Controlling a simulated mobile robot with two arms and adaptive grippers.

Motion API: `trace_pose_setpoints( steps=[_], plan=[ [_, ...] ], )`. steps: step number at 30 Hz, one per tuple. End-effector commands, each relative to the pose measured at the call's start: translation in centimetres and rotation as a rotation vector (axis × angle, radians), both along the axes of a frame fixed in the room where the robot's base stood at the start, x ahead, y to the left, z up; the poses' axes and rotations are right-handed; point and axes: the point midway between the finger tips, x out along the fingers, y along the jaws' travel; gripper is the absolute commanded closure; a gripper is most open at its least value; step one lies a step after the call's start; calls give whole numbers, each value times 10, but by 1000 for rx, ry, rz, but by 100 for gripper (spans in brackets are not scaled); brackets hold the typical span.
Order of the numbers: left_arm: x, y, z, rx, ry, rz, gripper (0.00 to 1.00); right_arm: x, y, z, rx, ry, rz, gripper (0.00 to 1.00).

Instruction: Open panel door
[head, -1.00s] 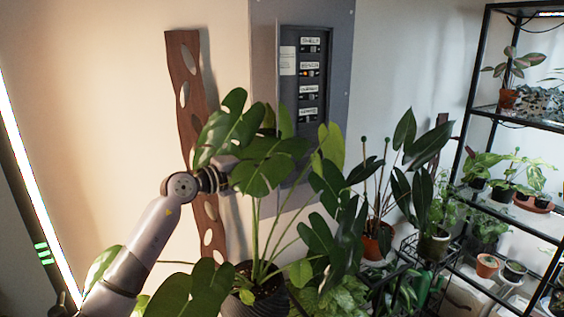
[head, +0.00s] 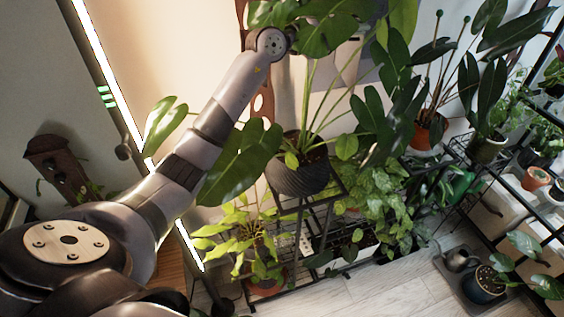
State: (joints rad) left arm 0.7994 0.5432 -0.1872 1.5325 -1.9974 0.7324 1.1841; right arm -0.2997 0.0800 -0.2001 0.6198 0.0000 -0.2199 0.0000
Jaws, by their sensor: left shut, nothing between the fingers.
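The grey wall panel (head: 352,68) shows only as its lower part at the top of the head view, behind leaves. Its door and labelled switches are out of the picture or hidden, so I cannot tell how the door stands. My left arm reaches up from the lower left to the big split-leaf plant (head: 325,32). My left gripper (head: 291,34) is shut and empty at the end of this arm, mostly hidden by the leaves. I cannot see whether it touches the panel. My right gripper is out of view.
The split-leaf plant's dark pot (head: 299,165) stands on a black stand below the panel. Several other plants crowd the right, beside a black shelf rack. Some wooden floor (head: 385,296) is clear.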

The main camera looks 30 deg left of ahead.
Motion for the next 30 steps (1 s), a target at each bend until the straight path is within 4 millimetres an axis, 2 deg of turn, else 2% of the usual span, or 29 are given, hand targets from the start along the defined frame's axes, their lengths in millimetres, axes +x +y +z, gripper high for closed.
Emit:
trace_pose_setpoints(
  steps=[2, 4, 17, 18, 24, 30],
  plan=[
    [7, -14, -1, -1, -3, -2, 100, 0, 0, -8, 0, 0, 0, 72],
    [-10, 0, -3, 4, -3, 3, 100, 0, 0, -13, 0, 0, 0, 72],
    [-86, 37, -3, 3, -3, -3, 100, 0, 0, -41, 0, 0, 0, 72],
    [-87, 24, -3, -29, -24, -36, 100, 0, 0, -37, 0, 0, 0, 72],
    [-105, -11, -1, -168, -137, -127, 100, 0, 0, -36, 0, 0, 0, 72],
    [-126, -28, 0, -358, -240, -160, 100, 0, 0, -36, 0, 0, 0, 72]
  ],
)
